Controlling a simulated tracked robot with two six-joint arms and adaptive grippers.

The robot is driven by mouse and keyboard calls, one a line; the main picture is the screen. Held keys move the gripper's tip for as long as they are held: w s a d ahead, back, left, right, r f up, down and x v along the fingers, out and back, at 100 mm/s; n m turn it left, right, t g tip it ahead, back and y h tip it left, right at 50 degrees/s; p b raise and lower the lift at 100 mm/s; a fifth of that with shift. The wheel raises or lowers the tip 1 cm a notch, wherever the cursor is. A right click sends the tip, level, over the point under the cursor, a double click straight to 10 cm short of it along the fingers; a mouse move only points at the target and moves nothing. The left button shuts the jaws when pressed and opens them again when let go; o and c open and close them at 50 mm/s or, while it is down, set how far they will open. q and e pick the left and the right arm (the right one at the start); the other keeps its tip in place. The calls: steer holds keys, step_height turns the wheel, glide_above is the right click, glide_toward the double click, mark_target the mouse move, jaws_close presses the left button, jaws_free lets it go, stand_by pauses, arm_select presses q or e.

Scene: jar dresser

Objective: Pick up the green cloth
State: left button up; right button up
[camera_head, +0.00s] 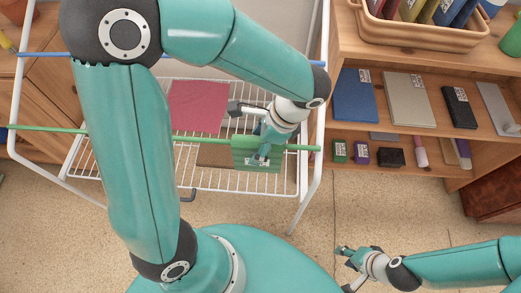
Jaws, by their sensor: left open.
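The green cloth (243,157) hangs folded over the green bar (186,139) of a white wire drying rack (165,186). My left gripper (249,131) is open at the cloth's upper part. One finger shows above the bar, and the other lies in front of the cloth. The gripper and wrist hide part of the cloth, and I cannot tell whether the fingers touch it. My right gripper (347,268) is open and empty over the floor, low and right of the rack.
A red cloth (198,103) lies behind the green bar. A blue bar (42,54) crosses the rack farther back. At right, a wooden shelf (425,130) holds books, small boxes and a bin (400,33). Bare floor (400,215) lies below it.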

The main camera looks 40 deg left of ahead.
arm_select(q)
steer(key=shift+f, duration=0.1)
steer(key=c, duration=1.2)
steer(key=shift+c, duration=0.2)
steer(key=shift+r, duration=0.6)
step_height(320, 180, up, 19)
steer(key=p, duration=0.4)
steer(key=shift+r, duration=0.2)
steer(key=o, duration=0.6)
steer(key=c, duration=0.3)
steer(key=shift+f, duration=0.1)
steer(key=shift+c, duration=0.2)
